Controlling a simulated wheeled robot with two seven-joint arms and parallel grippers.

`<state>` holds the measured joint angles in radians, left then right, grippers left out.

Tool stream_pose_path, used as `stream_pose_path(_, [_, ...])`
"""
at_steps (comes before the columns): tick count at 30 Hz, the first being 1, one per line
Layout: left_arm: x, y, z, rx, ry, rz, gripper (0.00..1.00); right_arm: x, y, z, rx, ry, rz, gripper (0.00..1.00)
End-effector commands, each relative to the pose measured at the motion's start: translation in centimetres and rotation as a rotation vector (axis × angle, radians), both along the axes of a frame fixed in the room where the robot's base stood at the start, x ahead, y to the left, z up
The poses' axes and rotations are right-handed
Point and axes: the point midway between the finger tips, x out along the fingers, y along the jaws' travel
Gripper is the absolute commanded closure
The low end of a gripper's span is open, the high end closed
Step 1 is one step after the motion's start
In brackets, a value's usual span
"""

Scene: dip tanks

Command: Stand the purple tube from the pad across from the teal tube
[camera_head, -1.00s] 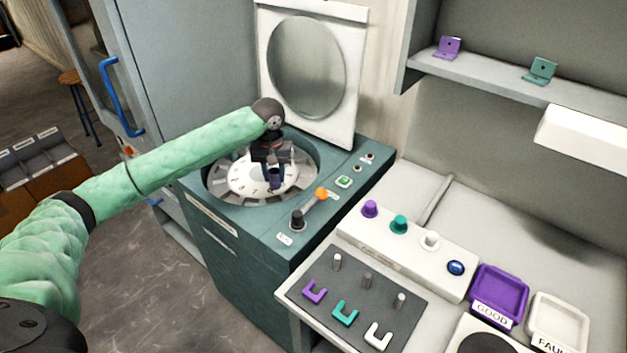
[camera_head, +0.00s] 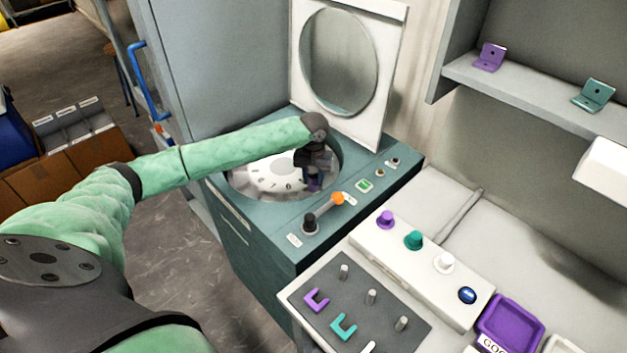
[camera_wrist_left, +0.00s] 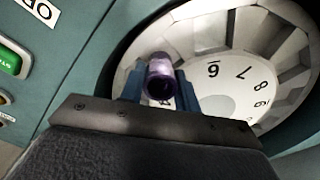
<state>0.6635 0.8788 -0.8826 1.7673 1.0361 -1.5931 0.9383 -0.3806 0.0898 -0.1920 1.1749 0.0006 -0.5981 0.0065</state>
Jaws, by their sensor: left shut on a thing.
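My left gripper (camera_head: 316,176) reaches into the round opening of the teal machine, over the numbered white rotor (camera_head: 268,177). It is shut on the purple tube (camera_wrist_left: 162,78), whose open end faces the wrist camera between the blue fingers. The tube also shows as a small dark purple shape below the gripper in the head view (camera_head: 314,185). Whether the tube touches a rotor slot cannot be told. The rotor (camera_wrist_left: 238,85) shows the numbers 6 to 9 in the wrist view. The teal tube cannot be made out; my arm hides part of the rotor. My right gripper is out of view.
The machine's lid (camera_head: 345,75) stands open behind the opening. A knob panel (camera_head: 415,260), a grey pad (camera_head: 350,310) and a purple tray (camera_head: 510,325) lie at the right.

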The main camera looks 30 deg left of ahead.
Motion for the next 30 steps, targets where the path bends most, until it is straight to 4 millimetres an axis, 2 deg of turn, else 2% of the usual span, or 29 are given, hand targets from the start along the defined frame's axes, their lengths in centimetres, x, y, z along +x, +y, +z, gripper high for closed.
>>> stream_pose_path(6, [0.0,-0.1,-1.9,-0.001,0.001,0.0,0.92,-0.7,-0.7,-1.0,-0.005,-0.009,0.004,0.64])
stream_pose_path(18, [0.0,-0.1,-2.2,-0.001,0.001,0.0,0.92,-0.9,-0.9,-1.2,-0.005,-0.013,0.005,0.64])
stream_pose_path(19, [0.0,0.0,-2.3,0.0,0.0,0.0,0.62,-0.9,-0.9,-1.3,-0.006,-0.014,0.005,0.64])
stream_pose_path(21, [0.0,0.0,-2.3,0.0,0.0,0.0,0.49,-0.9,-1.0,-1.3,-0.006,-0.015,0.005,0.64])
stream_pose_path(30, [0.0,0.0,-2.2,-0.001,0.0,0.0,0.46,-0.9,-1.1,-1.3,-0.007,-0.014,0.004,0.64])
